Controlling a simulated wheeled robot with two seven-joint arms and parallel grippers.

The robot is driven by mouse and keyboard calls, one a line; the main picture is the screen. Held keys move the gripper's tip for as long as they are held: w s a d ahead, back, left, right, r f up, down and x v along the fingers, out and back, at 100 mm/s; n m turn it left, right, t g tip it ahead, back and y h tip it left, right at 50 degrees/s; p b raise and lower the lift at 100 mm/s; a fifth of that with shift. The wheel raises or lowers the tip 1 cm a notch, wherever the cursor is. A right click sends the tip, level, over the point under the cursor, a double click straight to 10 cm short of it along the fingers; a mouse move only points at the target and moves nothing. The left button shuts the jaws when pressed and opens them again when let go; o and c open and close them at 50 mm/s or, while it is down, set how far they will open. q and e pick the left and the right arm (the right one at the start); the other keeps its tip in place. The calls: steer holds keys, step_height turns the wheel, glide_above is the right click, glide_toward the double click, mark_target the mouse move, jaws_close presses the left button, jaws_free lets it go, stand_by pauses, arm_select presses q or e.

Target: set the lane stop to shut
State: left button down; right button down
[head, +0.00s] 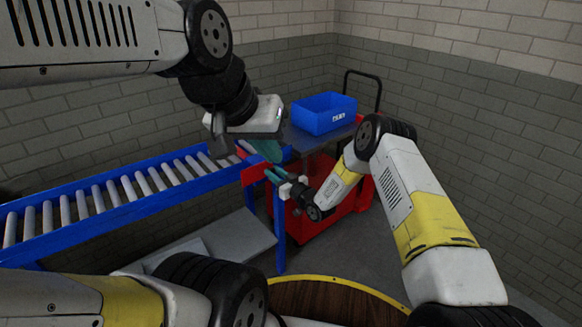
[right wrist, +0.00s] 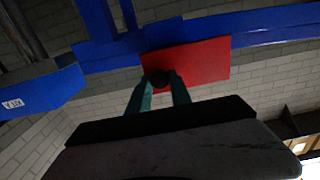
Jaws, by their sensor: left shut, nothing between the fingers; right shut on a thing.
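The lane stop (right wrist: 210,62) shows in the right wrist view as a red plate against the blue rail, with a dark round knob (right wrist: 158,77) in front. In the head view the red plate (head: 255,172) is at the right end of the roller lane (head: 130,188), partly covered by my grippers. My right gripper (head: 273,176) has its teal fingers closed around the knob; they also show in the right wrist view (right wrist: 158,90). My left gripper (head: 270,151) is shut and empty, just above and behind the right one. I cannot tell whether the stop is open or shut.
A blue bin (head: 323,112) stands on a dark surface beyond the lane end, above a red cart (head: 305,221) with a black handle. A round wooden top with a yellow rim (head: 335,301) is in front. A grey panel (head: 225,240) lies below the lane. Brick walls close the back.

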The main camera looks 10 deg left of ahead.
steer(key=c, duration=1.3)
jaws_free()
steer(key=shift+o, duration=0.2)
steer(key=v, duration=0.8)
